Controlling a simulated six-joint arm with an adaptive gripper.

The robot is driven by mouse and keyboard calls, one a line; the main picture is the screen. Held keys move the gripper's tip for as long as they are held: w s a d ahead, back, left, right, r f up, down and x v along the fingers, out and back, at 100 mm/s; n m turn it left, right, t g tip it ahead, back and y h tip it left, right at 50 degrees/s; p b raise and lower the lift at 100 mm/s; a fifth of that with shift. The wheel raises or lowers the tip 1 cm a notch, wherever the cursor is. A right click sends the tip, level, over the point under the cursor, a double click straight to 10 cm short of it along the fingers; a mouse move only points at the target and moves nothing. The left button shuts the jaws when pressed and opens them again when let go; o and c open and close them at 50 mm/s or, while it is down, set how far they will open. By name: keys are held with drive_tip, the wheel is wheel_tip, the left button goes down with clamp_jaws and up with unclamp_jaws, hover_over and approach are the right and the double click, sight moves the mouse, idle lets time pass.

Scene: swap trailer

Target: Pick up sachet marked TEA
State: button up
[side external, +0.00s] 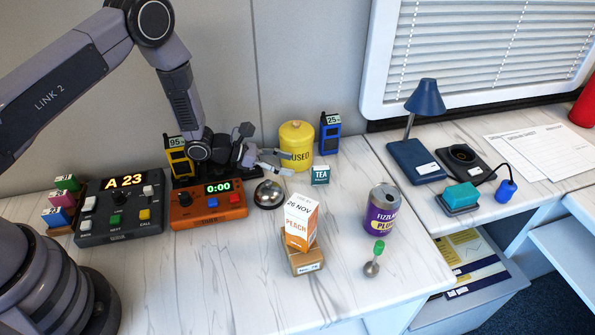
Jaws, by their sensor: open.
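The sachet marked TEA (320,175) is small, teal and white. It stands upright on the white marbled counter (355,295), just in front of the yellow canister. My gripper (282,165) is open and empty, to the left of the sachet and close to the canister's front left. Its fingers point right, toward the canister and the sachet. A small gap shows between the fingers and the sachet in the side view; depth is hard to judge.
A yellow canister (297,146) marked USED and a blue radio (329,132) stand behind the sachet. The counter right of the sachet is clear.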

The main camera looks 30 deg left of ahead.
sight(317, 167)
drive_tip(key=x, duration=0.5)
drive_tip(key=shift+r, duration=0.1)
drive_tip(key=shift+r+x, duration=0.2)
drive_tip(key=shift+x, duration=1.35)
drive_tip(key=shift+r+x, duration=0.15)
drive_tip(key=shift+x, duration=1.35)
drive_tip(key=shift+w, duration=0.15)
clamp_jaws()
